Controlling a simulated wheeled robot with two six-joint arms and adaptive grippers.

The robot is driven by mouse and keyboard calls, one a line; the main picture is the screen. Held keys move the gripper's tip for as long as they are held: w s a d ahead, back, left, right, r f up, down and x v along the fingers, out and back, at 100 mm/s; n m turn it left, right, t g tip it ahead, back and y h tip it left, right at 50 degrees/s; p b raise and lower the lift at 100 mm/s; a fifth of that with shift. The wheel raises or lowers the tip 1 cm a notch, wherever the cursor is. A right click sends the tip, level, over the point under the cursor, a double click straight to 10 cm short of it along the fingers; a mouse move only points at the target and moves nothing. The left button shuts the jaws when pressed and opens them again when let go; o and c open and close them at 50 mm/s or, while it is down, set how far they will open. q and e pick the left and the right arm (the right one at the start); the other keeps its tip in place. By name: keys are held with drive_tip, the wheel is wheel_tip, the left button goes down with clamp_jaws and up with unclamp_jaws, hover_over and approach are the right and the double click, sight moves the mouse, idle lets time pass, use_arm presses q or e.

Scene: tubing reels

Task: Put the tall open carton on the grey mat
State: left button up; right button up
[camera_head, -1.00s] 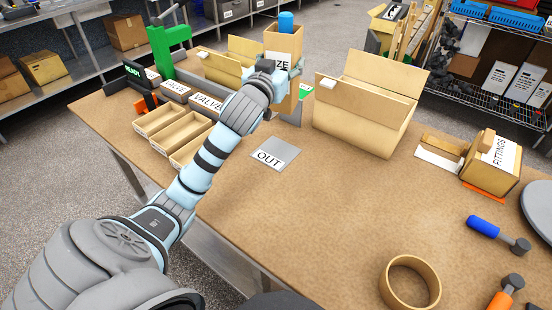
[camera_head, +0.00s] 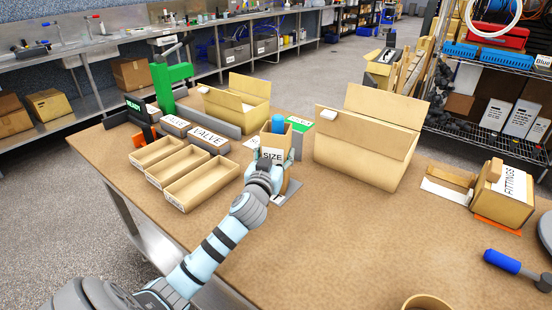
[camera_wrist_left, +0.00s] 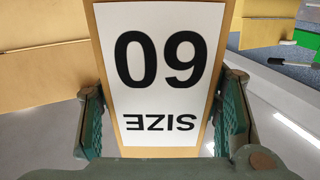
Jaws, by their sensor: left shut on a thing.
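The tall open carton (camera_head: 279,142) is tan, with a white SIZE label and a blue round thing (camera_head: 277,127) showing at its open top. My left gripper (camera_head: 273,166) is shut on it, a finger at each side, and it looks upright. In the left wrist view the carton (camera_wrist_left: 160,75) stands between the fingers (camera_wrist_left: 160,118), its label upside down. The grey mat (camera_head: 287,195) is mostly hidden behind the carton and my gripper; its right part shows. The carton is over the mat, but I cannot tell whether it touches. My right gripper is not in view.
Three open trays (camera_head: 200,184) lie to the left, by VALVE boxes (camera_head: 208,137). A large open box (camera_head: 365,150) stands to the right, another (camera_head: 238,105) behind. A FITTINGS box (camera_head: 503,190) and a blue-handled tool (camera_head: 502,261) are further right. The front middle of the table is clear.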

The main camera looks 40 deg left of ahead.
use_arm(q)
drive_tip(key=o, duration=1.2)
drive_tip(key=shift+s, duration=0.15)
drive_tip(key=v, duration=1.1)
drive_tip(key=shift+s+d, duration=0.25)
drive_tip(key=shift+s, duration=0.1)
drive_tip(key=shift+p, duration=0.3)
